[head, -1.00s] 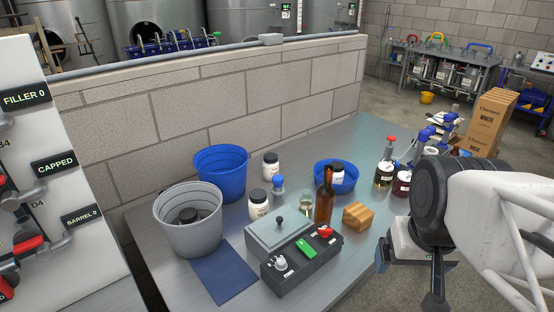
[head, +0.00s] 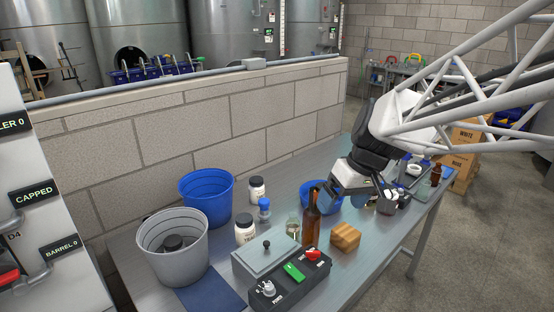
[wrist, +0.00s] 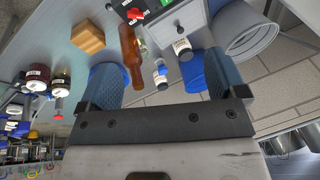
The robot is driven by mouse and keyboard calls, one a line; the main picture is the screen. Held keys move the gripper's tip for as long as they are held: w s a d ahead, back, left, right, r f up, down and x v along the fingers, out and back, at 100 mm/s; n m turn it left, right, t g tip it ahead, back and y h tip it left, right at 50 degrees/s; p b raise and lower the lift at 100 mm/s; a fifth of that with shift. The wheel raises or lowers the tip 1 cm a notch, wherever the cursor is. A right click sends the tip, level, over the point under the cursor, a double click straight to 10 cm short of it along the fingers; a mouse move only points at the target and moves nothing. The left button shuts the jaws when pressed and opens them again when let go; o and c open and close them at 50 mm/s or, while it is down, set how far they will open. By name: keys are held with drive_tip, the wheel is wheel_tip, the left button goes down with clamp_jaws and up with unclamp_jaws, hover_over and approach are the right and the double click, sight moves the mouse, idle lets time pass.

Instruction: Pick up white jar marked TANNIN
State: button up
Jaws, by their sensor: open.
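Two white jars with dark lids stand on the grey table in the head view: a front jar (head: 245,232) beside the grey box and a rear jar (head: 257,189) near the wall. Their labels are too small to read, so I cannot tell which is TANNIN. A white jar (wrist: 183,48) also shows in the wrist view, beyond and between my fingers. My gripper (head: 350,203) is open and empty above the right part of the table, right of both jars and apart from them. In the wrist view its blue-grey fingers (wrist: 165,78) are spread wide.
A blue-capped bottle (head: 264,209) stands between the jars. A brown bottle (head: 311,222), wooden block (head: 345,237) and control box (head: 292,285) are in front. A blue bucket (head: 206,190) and grey bucket (head: 172,262) stand left. A blue bowl (head: 312,193) is partly hidden by my gripper.

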drive_tip(key=w+a+f+n+y, duration=0.1)
drive_tip(key=w+a+n+y, duration=0.2)
drive_tip(key=w, duration=0.9)
drive_tip(key=n+g+y, duration=0.1)
drive_tip(key=n+y, duration=0.5)
drive_tip(key=n, duration=0.4)
approach(258, 179)
drive_tip(key=x, duration=0.3)
drive_tip(key=shift+w, duration=0.2)
drive_tip(key=shift+a, duration=0.15)
drive_tip(key=shift+x, duration=1.2)
drive_tip(key=shift+a+f, duration=0.1)
drive_tip(key=shift+x, duration=2.45)
drive_tip(key=shift+s, duration=0.1)
